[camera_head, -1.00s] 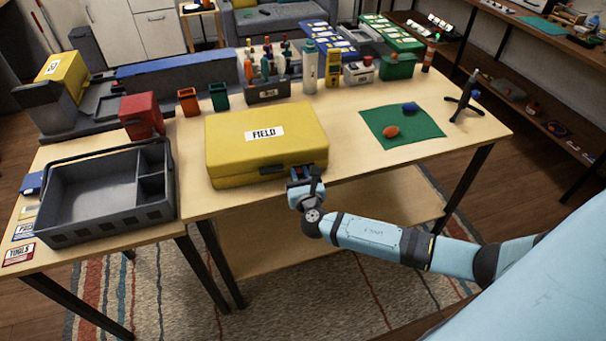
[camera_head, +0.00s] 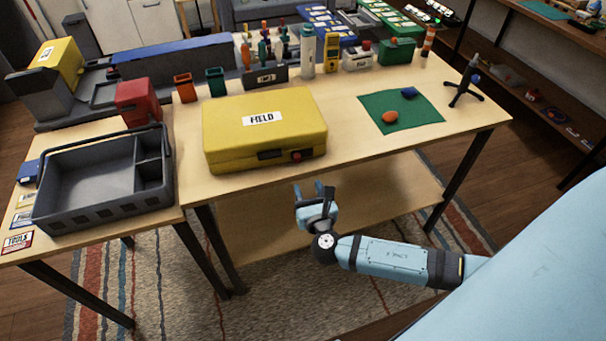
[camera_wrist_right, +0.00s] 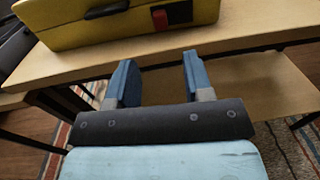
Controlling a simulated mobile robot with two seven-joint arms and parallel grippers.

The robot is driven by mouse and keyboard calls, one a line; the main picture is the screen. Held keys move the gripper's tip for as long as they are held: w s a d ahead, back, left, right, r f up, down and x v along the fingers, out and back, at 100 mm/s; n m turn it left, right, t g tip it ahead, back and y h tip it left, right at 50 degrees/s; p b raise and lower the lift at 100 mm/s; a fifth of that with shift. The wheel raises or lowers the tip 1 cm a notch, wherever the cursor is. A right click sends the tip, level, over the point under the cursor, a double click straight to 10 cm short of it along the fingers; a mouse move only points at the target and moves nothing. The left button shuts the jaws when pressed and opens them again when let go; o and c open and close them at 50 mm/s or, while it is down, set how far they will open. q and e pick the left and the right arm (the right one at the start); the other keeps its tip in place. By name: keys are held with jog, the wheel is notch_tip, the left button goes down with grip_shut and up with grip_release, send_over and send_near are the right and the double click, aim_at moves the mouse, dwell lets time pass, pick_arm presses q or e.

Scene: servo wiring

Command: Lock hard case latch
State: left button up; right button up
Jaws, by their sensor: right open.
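The yellow hard case (camera_head: 264,128) marked FIELD lies closed on the wooden table near its front edge. On its front face are a dark handle (camera_head: 271,154) and a small red latch (camera_head: 296,156) to the right of it. In the right wrist view the red latch (camera_wrist_right: 160,19) shows on a dark plate at the top. My right gripper (camera_head: 309,189) is open and empty, in front of the table edge and below the latch, apart from the case. Its two blue fingers also show in the right wrist view (camera_wrist_right: 158,80). My left gripper is not in view.
A grey tool tray (camera_head: 100,187) stands left of the case. A green mat (camera_head: 415,118) with an orange and a blue piece lies to the right. Bins and bottles line the back. A lower shelf (camera_head: 375,195) sits under the table.

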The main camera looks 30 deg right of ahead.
jog(key=shift+v, duration=1.45)
jog(key=s+a+m+g+y+p, duration=0.3)
jog(key=s+m, duration=0.5)
jog(key=m, duration=0.6)
jog(key=s+a+m+g+y+p, duration=0.3)
jog(key=s+a+m+y+p, duration=0.2)
jog(key=m, duration=1)
jog(key=s+a+p, duration=0.1)
jog(key=s, duration=0.1)
jog(key=shift+s+a, duration=0.2)
jog(key=shift+s, duration=0.15)
jog(key=shift+r, duration=0.1)
